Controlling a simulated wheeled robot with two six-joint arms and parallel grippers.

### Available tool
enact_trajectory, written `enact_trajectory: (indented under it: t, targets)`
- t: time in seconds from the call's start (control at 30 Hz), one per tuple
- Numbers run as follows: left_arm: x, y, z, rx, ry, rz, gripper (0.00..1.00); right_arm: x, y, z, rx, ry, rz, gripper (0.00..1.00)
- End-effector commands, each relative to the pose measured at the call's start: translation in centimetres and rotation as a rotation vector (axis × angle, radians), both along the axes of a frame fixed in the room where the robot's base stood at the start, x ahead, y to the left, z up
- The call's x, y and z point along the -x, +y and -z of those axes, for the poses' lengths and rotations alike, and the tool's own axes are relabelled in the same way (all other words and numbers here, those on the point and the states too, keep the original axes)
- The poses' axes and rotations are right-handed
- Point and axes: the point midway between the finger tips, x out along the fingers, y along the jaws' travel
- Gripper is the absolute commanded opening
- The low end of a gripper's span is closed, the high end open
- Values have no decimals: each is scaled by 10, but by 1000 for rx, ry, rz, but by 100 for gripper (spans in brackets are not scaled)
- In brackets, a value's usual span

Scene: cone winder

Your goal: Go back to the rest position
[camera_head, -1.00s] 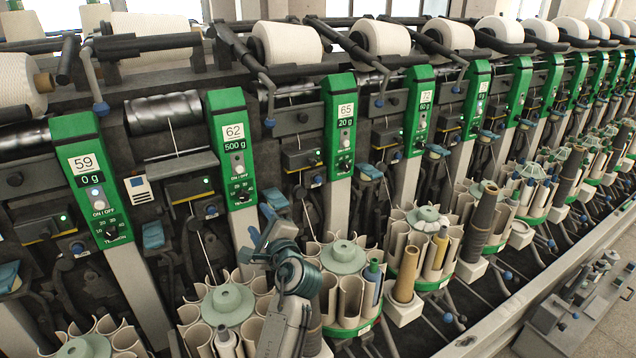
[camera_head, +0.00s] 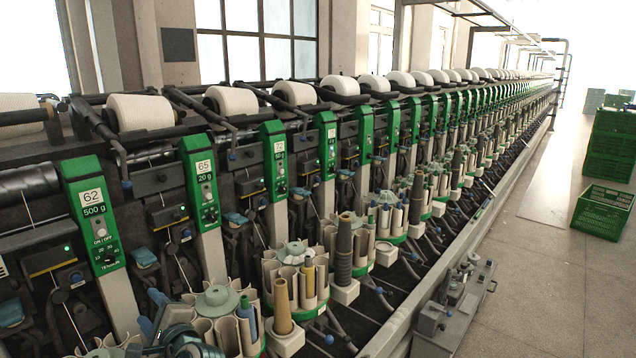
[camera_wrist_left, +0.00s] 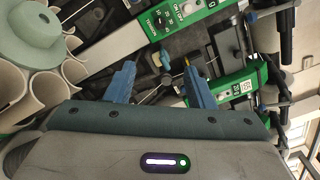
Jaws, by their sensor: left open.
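My left gripper (camera_head: 152,325) shows at the bottom left of the head view, low in front of the winder and next to a ring of cream tube pockets with a grey-green hub (camera_head: 215,300). In the left wrist view, its two blue fingers (camera_wrist_left: 160,82) are spread apart with nothing between them. A similar hub (camera_wrist_left: 45,38) and pockets lie to the left of the fingers there, and green unit panels (camera_wrist_left: 178,22) show beyond them. My right gripper is in neither view.
The row of winding units, with white cones (camera_head: 232,101) on top, runs away to the right. A tan tube (camera_head: 282,305) stands on a peg at the front. A metal rail (camera_head: 400,322) edges the machine. Green crates (camera_head: 603,212) stand on the open floor at right.

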Motion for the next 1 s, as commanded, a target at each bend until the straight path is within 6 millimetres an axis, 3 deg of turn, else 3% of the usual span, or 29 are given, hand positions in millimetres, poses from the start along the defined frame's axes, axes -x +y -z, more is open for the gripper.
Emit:
enact_trajectory:
  t: [0.33,0.57,0.77,0.9,1.0]
  targets:
    - [34,9,47,231,-54,-1,49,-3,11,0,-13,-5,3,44]
    - [75,12,95,489,-105,-25,49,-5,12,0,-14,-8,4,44]
    - [134,7,147,815,-148,-92,49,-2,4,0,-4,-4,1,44]
    - [198,-9,188,1121,-162,-208,49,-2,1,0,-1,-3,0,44]
    - [234,-22,203,1281,-159,-291,49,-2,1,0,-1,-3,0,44]
